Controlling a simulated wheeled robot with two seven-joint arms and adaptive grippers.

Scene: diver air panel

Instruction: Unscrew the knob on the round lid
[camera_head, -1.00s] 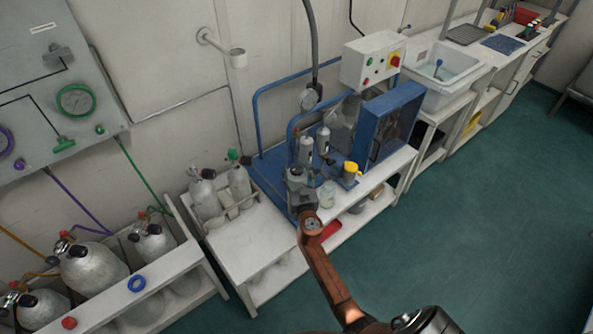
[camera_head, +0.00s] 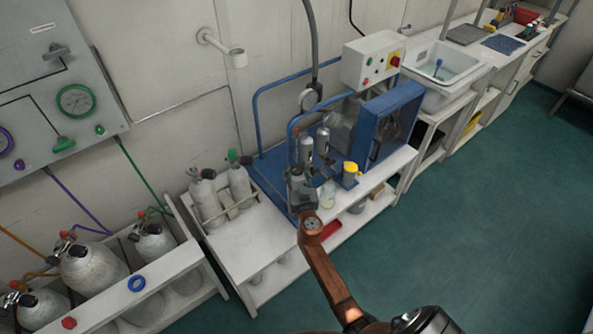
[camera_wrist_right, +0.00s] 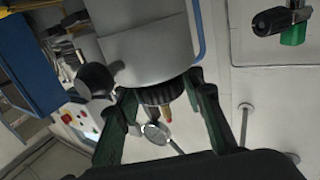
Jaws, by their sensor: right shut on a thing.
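My right gripper (camera_head: 299,172) is at the grey cylinders on the blue compressor frame. In the right wrist view its two dark green fingers (camera_wrist_right: 160,105) are shut on a black ribbed knob (camera_wrist_right: 162,92), one on each side of it. The knob sits at the end of a large grey cylinder (camera_wrist_right: 147,50), against its round lid (camera_wrist_right: 150,77). In the head view the gripper and nearby cylinders hide the knob. A second grey cylinder (camera_head: 322,141) stands close by. My left gripper is not in view.
A blue fan housing (camera_head: 392,122) and a yellow-topped cup (camera_head: 350,172) are right of the gripper. A clear jar (camera_head: 328,194) stands close to it. Silver gas cylinders (camera_head: 205,195) stand in the rack to the left. The green floor (camera_head: 470,220) is clear.

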